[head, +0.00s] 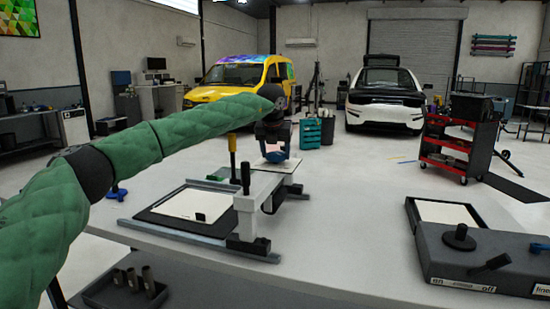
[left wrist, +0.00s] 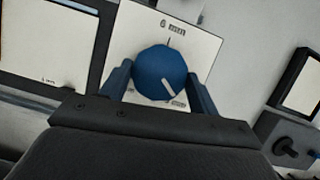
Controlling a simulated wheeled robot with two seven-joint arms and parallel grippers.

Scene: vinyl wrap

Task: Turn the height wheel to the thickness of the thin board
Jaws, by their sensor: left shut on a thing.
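The height wheel (left wrist: 155,65) is a round blue knob with a white pointer line. In the left wrist view its pointer slants toward the lower right of the picture. It sits on a white dial plate (left wrist: 200,48) with small printed marks, one straight above the wheel and others below; I cannot read them surely. My left gripper (left wrist: 160,84) has its blue fingers on either side of the wheel and is shut on it. In the head view the left gripper (head: 276,154) reaches down to the plate behind the press frame. My right gripper is not in view. I cannot identify the thin board surely.
A white sheet or board (head: 190,204) lies in a dark-framed bed beside the white and black bridge (head: 262,190) on rails. A grey switch box (head: 490,255) with on and off labels stands at right. A dark tray (head: 122,290) holds several small cylinders. The table's middle is clear.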

